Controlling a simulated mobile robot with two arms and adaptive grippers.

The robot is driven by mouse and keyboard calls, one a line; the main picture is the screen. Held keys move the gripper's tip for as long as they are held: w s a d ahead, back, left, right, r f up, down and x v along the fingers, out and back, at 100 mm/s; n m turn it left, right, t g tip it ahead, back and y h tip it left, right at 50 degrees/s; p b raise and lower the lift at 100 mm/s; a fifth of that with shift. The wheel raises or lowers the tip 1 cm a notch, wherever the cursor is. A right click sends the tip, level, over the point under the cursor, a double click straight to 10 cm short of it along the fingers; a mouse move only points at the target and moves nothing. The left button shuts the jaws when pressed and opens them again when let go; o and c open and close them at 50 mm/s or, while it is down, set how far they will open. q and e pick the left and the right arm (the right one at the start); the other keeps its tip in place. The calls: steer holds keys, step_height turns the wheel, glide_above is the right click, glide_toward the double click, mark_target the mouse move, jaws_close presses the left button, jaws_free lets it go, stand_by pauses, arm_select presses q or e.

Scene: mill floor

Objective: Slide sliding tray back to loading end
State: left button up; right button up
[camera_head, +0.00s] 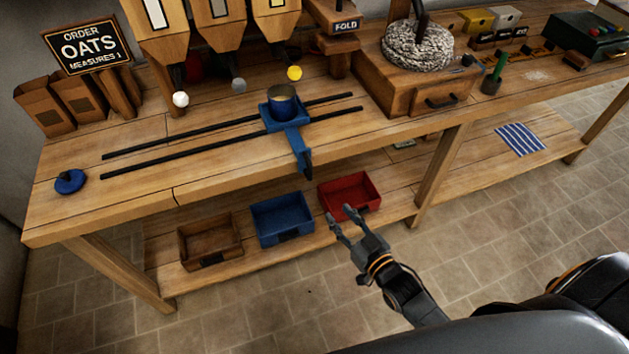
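The blue sliding tray (271,118) sits on two dark rails (210,145) on the wooden bench, toward their right end, below the dispenser with the yellow knob. A dark metal cup (284,101) stands on it. A blue arm with a dark handle (306,163) reaches from the tray over the bench's front edge. My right gripper (341,223) is in front of the bench, by the lower shelf, to the right of and below the handle and apart from it. Its fingers are spread and nothing shows between them. My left gripper is not in view.
A round blue piece (70,181) lies left of the rails. Dispensers with white (181,99), grey and yellow knobs hang behind them. A wooden mill box (412,75) stands right. Brown, blue and red bins (349,197) sit on the lower shelf. The bench's front left is clear.

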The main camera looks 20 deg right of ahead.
mark_target(311, 172)
step_height(311, 172, up, 5)
steer(key=t, duration=0.1)
steer(key=shift+y, duration=0.3)
steer(key=x, duration=0.4)
steer(key=p+x, duration=0.1)
steer(key=x, duration=0.9)
steer(key=shift+a+f+p, duration=0.2)
steer(key=shift+a+p, duration=0.15)
steer(key=shift+c, duration=0.2)
jaws_close()
